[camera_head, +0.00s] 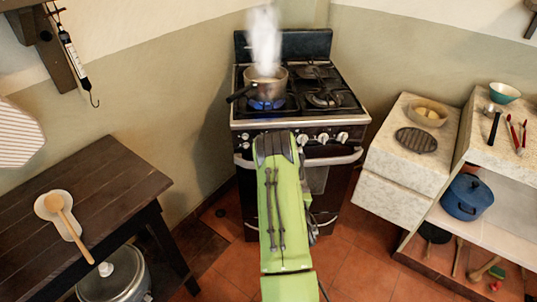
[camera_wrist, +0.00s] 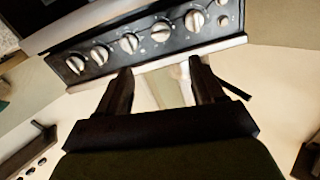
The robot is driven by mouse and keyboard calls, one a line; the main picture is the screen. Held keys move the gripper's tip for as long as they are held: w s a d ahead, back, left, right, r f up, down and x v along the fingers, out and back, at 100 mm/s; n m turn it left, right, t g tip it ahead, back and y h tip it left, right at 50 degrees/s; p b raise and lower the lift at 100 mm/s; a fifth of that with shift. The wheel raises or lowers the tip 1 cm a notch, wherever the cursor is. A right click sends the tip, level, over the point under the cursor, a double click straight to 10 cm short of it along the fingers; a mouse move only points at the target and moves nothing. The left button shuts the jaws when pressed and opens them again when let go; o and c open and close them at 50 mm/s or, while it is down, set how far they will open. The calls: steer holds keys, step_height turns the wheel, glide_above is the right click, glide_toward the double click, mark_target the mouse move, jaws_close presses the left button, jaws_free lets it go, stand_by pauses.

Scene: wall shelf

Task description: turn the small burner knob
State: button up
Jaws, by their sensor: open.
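The stove (camera_head: 300,112) has a dark front panel with a row of silver-white knobs; a knob (camera_head: 322,138) shows right of my green arm, which hides part of the row. In the wrist view, several knobs (camera_wrist: 129,43) run along the panel at the top. I cannot tell which one is for the small burner. My gripper (camera_wrist: 160,66) is open and empty, its two dark fingers pointing toward the panel below the middle knobs, apart from them. In the head view the fingers are hidden behind my arm.
A steaming pot (camera_head: 264,84) stands over a blue flame (camera_head: 266,104) at the stove's left front. A handle bar (camera_head: 335,159) crosses the oven front below the knobs. A dark wooden table (camera_head: 110,190) is at left, a pale counter (camera_head: 400,170) at right.

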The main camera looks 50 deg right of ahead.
steer(key=x, duration=1.5)
steer(key=shift+w+d, duration=0.3)
steer(key=shift+c, duration=0.5)
steer(key=c, duration=0.9)
